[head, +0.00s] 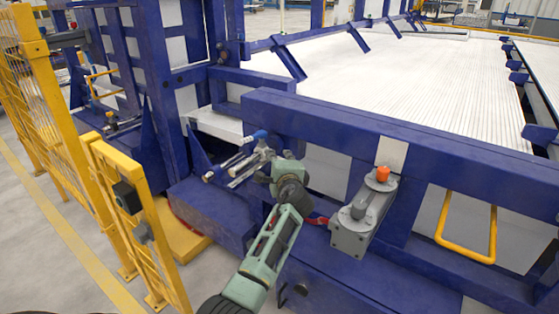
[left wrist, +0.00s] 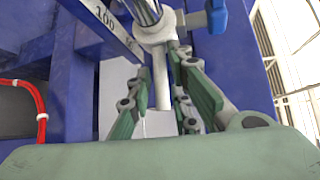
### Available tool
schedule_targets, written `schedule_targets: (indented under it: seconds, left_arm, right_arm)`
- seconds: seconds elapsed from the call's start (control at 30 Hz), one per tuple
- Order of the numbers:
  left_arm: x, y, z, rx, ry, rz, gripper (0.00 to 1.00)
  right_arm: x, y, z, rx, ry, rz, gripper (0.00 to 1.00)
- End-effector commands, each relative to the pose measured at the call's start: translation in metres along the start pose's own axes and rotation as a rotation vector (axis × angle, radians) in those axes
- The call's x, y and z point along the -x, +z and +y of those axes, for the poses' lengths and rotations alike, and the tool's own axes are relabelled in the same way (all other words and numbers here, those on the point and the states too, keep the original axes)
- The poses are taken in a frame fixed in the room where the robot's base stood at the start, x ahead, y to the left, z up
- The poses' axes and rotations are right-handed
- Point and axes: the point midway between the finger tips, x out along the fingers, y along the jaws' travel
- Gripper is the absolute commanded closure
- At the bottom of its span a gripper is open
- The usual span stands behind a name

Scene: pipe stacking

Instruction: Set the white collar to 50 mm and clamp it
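The white collar (left wrist: 157,32) sits on a metal rod at the top of the left wrist view, with a blue clamp handle (left wrist: 216,16) to its right. A pale stem (left wrist: 160,88) hangs down from it. My left gripper (left wrist: 160,62) has its green fingers on either side of this stem, open, with narrow gaps beside it; contact at the tips is hard to judge. In the head view my left gripper (head: 266,170) is at the rod assembly, partly covering the collar (head: 262,151); the blue handle (head: 256,136) shows above. My right gripper is not in view.
A scale strip marked 100 (left wrist: 106,19) runs beside the rod. A grey block with an orange knob (head: 383,174) stands right of my arm. Blue frame beams (head: 400,145) rise behind. A yellow fence (head: 130,215) stands left. A red cable (left wrist: 41,110) hangs at left.

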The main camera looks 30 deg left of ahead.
Motion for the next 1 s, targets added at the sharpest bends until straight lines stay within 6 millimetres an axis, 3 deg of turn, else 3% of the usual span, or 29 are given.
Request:
schedule_targets:
  seconds: [0.37,0.53,1.0]
  left_arm:
    - [-0.001,0.002,-0.001,-0.004,-0.003,-0.004,0.7]
    - [0.009,0.001,-0.001,-0.005,-0.005,-0.001,0.7]
    - [0.098,0.002,0.0,-0.002,-0.001,-0.003,0.7]
  right_arm:
    - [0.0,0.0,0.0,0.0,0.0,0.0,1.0]
    - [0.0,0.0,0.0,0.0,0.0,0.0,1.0]
    - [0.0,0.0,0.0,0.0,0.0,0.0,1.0]
